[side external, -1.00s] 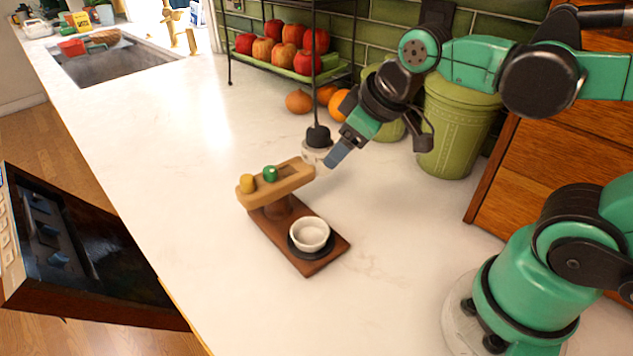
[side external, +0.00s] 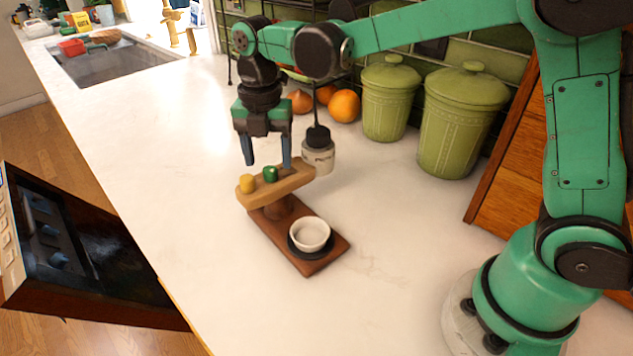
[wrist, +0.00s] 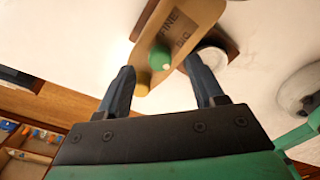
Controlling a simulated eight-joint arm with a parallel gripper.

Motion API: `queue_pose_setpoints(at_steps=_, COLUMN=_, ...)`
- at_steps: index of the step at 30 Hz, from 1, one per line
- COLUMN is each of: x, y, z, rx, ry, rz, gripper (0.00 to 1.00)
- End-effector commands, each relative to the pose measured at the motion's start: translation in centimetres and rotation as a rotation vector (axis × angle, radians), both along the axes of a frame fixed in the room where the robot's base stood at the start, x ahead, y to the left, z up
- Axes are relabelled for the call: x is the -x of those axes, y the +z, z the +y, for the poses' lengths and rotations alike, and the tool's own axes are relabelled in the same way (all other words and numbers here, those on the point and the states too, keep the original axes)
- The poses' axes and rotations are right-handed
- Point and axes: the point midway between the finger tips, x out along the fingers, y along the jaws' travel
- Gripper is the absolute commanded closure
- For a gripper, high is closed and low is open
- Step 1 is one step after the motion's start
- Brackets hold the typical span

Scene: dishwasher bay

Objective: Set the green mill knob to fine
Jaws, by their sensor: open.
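A wooden mill (side external: 284,187) stands on the white counter, with a brown base and a tan top arm. The green knob (side external: 271,174) sits on the top arm, beside a yellow knob (side external: 247,184) at the arm's left end. In the wrist view the green knob (wrist: 160,58) lies near the words "FINE" and "BIG"; the lettering is partly hard to read. My gripper (side external: 267,167) points down over the top arm, fingers apart and empty. In the wrist view the green knob shows between and ahead of the two fingertips (wrist: 163,80). A white bowl (side external: 310,234) rests on the mill's base.
A clear jar with a black top (side external: 318,155) stands close behind the mill. Oranges (side external: 344,106) and green canisters (side external: 390,98) stand along the tiled wall. The counter left of and in front of the mill is clear. An open dishwasher door (side external: 80,250) is below left.

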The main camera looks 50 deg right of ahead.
Motion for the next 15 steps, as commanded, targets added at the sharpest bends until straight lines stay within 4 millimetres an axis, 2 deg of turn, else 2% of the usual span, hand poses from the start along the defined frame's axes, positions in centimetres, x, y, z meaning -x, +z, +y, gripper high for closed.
queue_pose_setpoints(at_steps=6, x=0.0, y=-2.0, z=0.0, rx=-0.001, ry=-0.002, rz=-0.002, gripper=0.39)
queue_pose_setpoints(at_steps=14, x=0.0, y=-2.2, z=0.0, rx=0.000, ry=-0.002, rz=-0.002, gripper=0.39)
queue_pose_setpoints(at_steps=15, x=0.0, y=-2.2, z=0.0, rx=0.000, ry=-0.002, rz=-0.002, gripper=0.44)
